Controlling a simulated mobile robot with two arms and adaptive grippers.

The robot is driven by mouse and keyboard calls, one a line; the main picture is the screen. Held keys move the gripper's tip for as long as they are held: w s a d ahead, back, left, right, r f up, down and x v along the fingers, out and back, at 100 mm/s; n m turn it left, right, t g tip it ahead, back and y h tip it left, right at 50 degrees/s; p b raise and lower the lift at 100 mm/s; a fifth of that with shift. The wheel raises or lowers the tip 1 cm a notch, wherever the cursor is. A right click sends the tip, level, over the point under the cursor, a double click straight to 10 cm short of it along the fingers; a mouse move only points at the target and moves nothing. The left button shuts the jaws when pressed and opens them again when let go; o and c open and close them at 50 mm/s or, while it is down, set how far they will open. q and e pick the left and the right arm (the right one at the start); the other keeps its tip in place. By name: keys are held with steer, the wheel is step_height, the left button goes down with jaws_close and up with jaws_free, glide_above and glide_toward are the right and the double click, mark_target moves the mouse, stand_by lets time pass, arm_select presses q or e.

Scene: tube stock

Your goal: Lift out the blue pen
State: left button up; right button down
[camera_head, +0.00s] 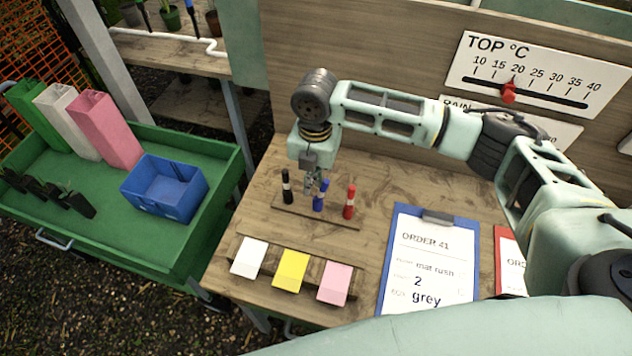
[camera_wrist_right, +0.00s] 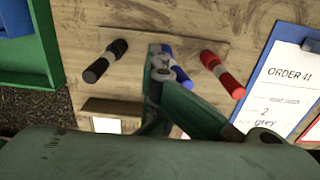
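The blue pen (camera_head: 319,201) stands upright in a wooden strip (camera_head: 338,220) on the bench, between a black pen (camera_head: 287,187) and a red pen (camera_head: 349,202). My right gripper (camera_head: 312,186) points down at the upper part of the blue pen and partly covers it. In the right wrist view the fingers (camera_wrist_right: 158,68) overlap the blue pen (camera_wrist_right: 180,76), which shows just to their right. Whether the fingers grip it or only stand beside it cannot be told. My left gripper is out of view.
A clipboard (camera_head: 390,290) lies to the right. A green cart (camera_head: 110,215) with a blue bin (camera_head: 165,208) stands left. A wooden panel (camera_head: 400,60) rises behind the bench.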

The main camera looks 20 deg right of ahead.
steer(key=shift+s+d+f, duration=0.1)
steer(key=shift+s+d, duration=0.25)
steer(key=shift+d, duration=0.2)
steer(key=c, duration=2)
jaws_free()
steer(key=shift+w, duration=0.15)
steer(key=shift+o, duration=1)
steer(key=shift+a, duration=0.2)
steer(key=shift+o, duration=0.2)
steer(key=shift+o, duration=0.5)
